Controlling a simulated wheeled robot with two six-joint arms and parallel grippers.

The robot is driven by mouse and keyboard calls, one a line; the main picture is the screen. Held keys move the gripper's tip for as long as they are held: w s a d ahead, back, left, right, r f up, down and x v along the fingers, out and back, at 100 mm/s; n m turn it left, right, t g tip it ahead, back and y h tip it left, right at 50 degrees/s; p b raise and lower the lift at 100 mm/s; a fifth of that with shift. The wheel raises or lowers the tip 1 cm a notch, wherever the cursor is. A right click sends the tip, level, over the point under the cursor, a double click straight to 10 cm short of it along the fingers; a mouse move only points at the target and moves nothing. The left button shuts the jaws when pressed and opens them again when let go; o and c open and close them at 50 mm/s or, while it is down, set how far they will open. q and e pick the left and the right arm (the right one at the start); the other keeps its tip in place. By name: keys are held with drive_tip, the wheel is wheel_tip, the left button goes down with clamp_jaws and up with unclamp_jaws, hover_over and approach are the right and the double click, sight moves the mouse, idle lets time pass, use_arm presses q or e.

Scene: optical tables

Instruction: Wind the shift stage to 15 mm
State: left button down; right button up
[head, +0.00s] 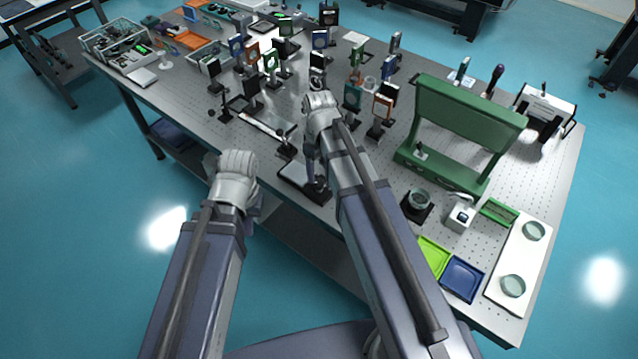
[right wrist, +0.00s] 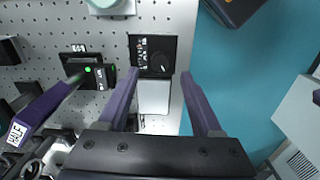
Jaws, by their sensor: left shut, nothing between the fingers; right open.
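My right gripper (head: 313,170) points down over the near edge of the table, above a low black unit (head: 320,192) with a pale flat plate (head: 294,173). In the right wrist view, my right gripper (right wrist: 160,75) is open with nothing between its fingers. A black square unit with a round dial knob (right wrist: 161,62) lies just beyond the fingertips, with a grey plate (right wrist: 153,96) below it. I cannot tell for certain that this is the shift stage, and no scale reading is legible. My left gripper (head: 254,203) is shut and empty, off the table's front edge.
A black block with a green light (right wrist: 88,69) and a purple part marked HALF (right wrist: 30,118) are left of the fingers. Several optic mounts crowd the table's back. A green frame (head: 462,130) stands right, near a blue tray (head: 462,278) and a white board (head: 520,262).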

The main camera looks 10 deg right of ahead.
sight(319, 183)
wheel_tip(319, 183, down, 5)
drive_tip(key=b, duration=0.4)
drive_tip(key=shift+c, duration=0.4)
clamp_jaws()
